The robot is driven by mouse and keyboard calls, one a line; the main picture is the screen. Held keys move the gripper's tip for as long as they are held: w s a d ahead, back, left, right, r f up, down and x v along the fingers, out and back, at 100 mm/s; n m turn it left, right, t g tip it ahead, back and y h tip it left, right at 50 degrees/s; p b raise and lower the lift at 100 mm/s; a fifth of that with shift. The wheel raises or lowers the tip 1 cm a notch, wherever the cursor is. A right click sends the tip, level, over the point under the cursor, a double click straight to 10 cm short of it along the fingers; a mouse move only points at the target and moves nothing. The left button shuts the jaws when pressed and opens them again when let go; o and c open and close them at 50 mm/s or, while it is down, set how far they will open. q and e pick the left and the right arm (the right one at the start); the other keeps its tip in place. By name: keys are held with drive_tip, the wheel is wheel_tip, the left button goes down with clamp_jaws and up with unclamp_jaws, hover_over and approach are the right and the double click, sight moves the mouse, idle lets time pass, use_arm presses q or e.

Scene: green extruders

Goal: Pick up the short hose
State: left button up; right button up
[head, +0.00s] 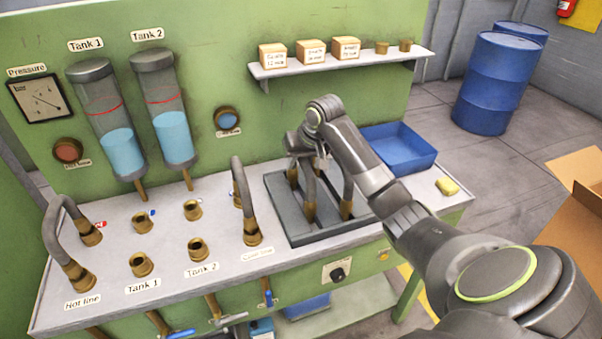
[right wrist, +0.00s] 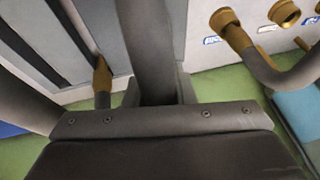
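Grey hoses with brass ends stand in the dark tray (head: 290,228) on the bench. One hose (head: 311,188) rises under my right gripper (head: 320,160), and another hose (head: 348,188) stands just to its right. The arm and wrist partly cover them, so I cannot tell which is the short one. In the right wrist view, a thick grey hose (right wrist: 151,45) runs between the fingers of my right gripper (right wrist: 150,92). Whether the fingers press on it is not clear. My left gripper is in neither view.
A bent hose (head: 62,225) joins the hot line ports at left; another hose (head: 241,190) stands at the cold line. Open brass ports (head: 140,264) lie between. A shelf (head: 340,66) hangs above.

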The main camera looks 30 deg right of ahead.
clamp_jaws()
drive_tip(key=shift+r, duration=0.1)
